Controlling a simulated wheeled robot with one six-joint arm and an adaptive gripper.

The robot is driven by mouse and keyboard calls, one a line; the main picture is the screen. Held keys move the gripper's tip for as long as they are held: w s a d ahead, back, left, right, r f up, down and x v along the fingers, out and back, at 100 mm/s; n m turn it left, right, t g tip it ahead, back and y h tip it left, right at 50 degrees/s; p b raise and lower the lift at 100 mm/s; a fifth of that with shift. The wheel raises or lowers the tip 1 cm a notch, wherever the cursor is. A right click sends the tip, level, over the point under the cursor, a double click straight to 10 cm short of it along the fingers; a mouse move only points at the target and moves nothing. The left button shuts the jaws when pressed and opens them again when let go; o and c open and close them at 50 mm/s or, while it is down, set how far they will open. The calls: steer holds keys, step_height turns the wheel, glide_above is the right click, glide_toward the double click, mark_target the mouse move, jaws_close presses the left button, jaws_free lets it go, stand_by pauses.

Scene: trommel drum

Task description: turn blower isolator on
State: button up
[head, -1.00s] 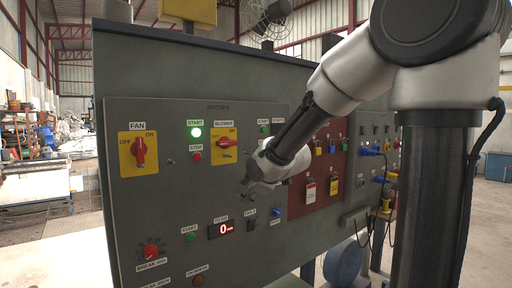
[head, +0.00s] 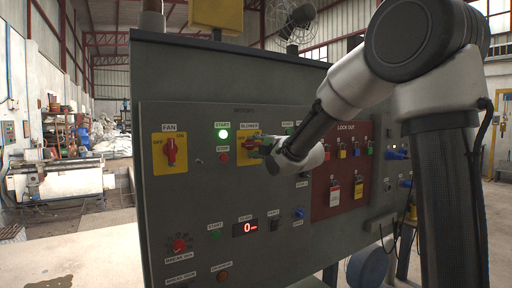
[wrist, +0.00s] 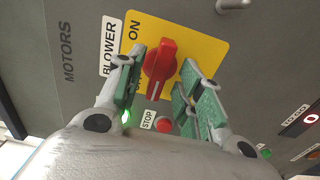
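The blower isolator is a red rotary handle (wrist: 160,72) on a yellow plate (wrist: 207,42) marked ON, beside the BLOWER label (wrist: 108,45). In the wrist view the handle stands nearly upright in the picture. My gripper (wrist: 163,62) is open, with one green-padded finger on each side of the handle. A gap shows on the right side; contact on the left cannot be told. In the head view my gripper (head: 266,147) is at the blower's yellow plate (head: 243,156) and hides most of the handle.
The fan switch (head: 170,151) is left of the blower. A lit green start lamp (head: 222,135) and a red stop button (head: 223,158) lie between them. A red lock-out board (head: 340,210) with padlocks is at the right. A fixture (wrist: 233,4) protrudes near the plate.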

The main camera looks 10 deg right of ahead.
steer(key=shift+w+a, duration=0.15)
steer(key=shift+w, duration=0.25)
jaws_close()
